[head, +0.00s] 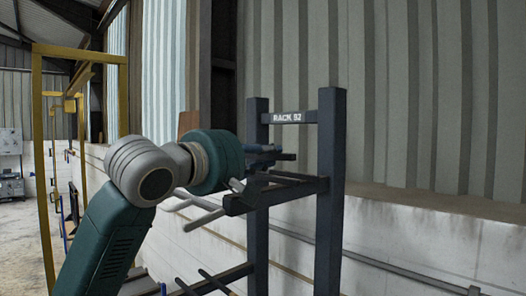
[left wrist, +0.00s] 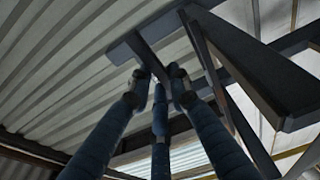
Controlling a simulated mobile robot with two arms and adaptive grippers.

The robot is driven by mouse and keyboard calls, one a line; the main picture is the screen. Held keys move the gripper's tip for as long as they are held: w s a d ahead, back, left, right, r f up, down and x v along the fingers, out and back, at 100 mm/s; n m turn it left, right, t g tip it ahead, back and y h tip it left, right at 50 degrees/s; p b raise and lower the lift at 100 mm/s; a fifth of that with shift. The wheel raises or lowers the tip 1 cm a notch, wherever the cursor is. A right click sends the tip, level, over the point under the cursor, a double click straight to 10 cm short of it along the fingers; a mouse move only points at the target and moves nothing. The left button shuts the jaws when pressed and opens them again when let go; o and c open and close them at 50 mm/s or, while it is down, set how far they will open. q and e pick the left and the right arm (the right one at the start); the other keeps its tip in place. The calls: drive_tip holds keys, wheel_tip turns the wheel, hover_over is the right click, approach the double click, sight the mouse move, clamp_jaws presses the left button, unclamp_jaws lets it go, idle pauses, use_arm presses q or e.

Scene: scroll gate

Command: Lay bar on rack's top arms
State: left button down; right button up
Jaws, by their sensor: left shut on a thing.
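The rack (head: 331,150) has dark blue posts, a label plate between them, and dark arms reaching out towards the left. A top arm (head: 290,193) runs just below my left gripper (head: 278,154), which points right, towards the posts. In the left wrist view my left gripper (left wrist: 160,82) has its blue fingers shut on a dark piece of the bar (left wrist: 150,60). Only a short length of the bar shows there. In the head view the gripper and wrist hide most of it, and I cannot tell whether it touches the arms. My right gripper is not in view.
Lower rack arms (head: 215,283) stick out below. A low pale wall (head: 410,240) with a rail and corrugated cladding stands close behind the rack. A yellow frame (head: 42,165) stands at the left. In the left wrist view, a dark rack beam (left wrist: 245,70) passes close to the fingers.

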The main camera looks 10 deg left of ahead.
use_arm(q)
drive_tip(key=shift+s+f, duration=0.1)
drive_tip(key=shift+f, duration=0.2)
wheel_tip(320, 180, down, 4)
drive_tip(key=shift+r+b, duration=0.1)
drive_tip(key=shift+b, duration=0.3)
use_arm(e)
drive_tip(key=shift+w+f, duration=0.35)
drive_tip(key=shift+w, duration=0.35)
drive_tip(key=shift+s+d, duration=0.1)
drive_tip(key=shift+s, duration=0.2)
use_arm(q)
drive_tip(key=c, duration=1.5)
unclamp_jaws()
drive_tip(key=shift+d, duration=0.1)
drive_tip(key=shift+c, duration=0.2)
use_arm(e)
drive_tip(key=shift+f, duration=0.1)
